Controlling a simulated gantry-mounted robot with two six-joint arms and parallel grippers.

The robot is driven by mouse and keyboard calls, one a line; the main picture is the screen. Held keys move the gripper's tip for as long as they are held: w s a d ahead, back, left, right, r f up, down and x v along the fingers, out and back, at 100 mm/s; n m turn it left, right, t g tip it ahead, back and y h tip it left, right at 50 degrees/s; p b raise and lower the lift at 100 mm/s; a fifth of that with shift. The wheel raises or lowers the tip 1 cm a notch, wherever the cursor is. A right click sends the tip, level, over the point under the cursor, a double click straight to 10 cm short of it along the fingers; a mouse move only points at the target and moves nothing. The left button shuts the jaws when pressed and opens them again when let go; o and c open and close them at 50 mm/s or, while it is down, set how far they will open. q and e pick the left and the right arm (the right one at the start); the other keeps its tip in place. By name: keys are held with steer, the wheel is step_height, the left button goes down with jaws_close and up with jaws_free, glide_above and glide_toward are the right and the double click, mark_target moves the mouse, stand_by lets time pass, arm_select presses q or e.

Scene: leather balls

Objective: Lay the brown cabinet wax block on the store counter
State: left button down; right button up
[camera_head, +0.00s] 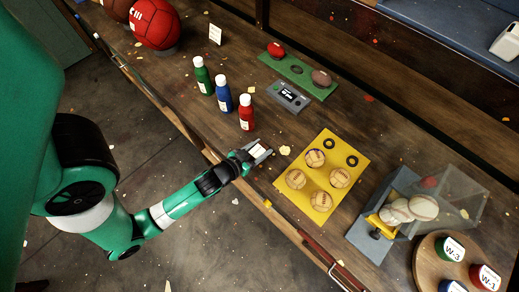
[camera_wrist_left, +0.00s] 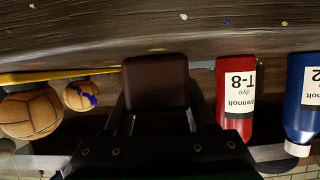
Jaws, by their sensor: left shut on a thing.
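The brown cabinet wax block (camera_wrist_left: 156,82) stands between the fingers of my left gripper (camera_wrist_left: 160,118) in the wrist view, dark brown with rounded corners. In the head view my left gripper (camera_head: 258,151) is over the front part of the wooden store counter (camera_head: 205,128), just below the red bottle. It is shut on the block, which the fingers mostly hide there. I cannot tell whether the block touches the counter. My right gripper is not in view.
A red dye bottle (camera_head: 246,113), a blue one (camera_head: 224,97) and a green one (camera_head: 203,76) stand close by. A yellow board (camera_head: 315,203) with several balls lies to the right. A clear case (camera_head: 445,190) stands further right. A grey device (camera_head: 289,96) lies behind.

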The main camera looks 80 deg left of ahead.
arm_select(q)
steer(key=shift+r, duration=0.1)
steer(key=shift+f, duration=0.2)
steer(key=shift+c, duration=1.1)
jaws_free()
steer(key=shift+r, duration=0.1)
